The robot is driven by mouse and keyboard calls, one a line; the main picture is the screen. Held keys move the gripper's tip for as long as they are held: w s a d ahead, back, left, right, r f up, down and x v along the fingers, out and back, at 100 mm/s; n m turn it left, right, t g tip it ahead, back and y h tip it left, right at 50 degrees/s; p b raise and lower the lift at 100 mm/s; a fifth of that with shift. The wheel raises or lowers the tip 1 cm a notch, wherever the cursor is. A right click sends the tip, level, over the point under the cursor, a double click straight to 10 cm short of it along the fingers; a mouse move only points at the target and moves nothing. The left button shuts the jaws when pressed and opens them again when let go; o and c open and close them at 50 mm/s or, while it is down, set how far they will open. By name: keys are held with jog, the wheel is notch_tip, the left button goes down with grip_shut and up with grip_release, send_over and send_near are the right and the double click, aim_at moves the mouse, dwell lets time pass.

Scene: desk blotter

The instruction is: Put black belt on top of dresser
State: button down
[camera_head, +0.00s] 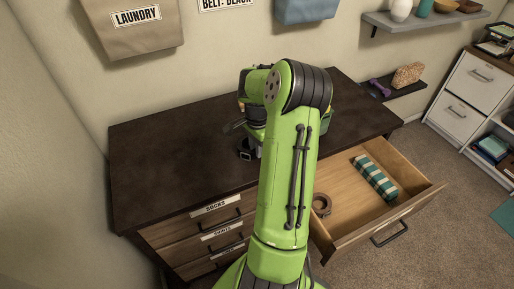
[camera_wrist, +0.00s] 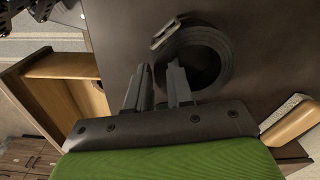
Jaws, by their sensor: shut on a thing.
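The black belt (camera_wrist: 222,62) is coiled in a loop with its buckle at the upper left, seen in the wrist view against the dark dresser top. My gripper (camera_wrist: 159,68) is shut on the near side of the belt's coil. In the head view a small part of the belt (camera_head: 245,151) shows beside my arm, over the dresser top (camera_head: 170,160). My arm hides most of the gripper there. I cannot tell whether the belt touches the top.
An open drawer (camera_head: 345,205) at the right holds a brown coiled belt (camera_head: 321,205) and a teal-and-white striped item (camera_head: 375,178). Labelled closed drawers (camera_head: 222,232) are at the left. A laundry bag (camera_head: 135,30) hangs above. The top's left side is clear.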

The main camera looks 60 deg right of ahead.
jog(key=c, duration=1.4)
grip_release()
jog(key=shift+f, duration=0.15)
jog(key=o, duration=0.4)
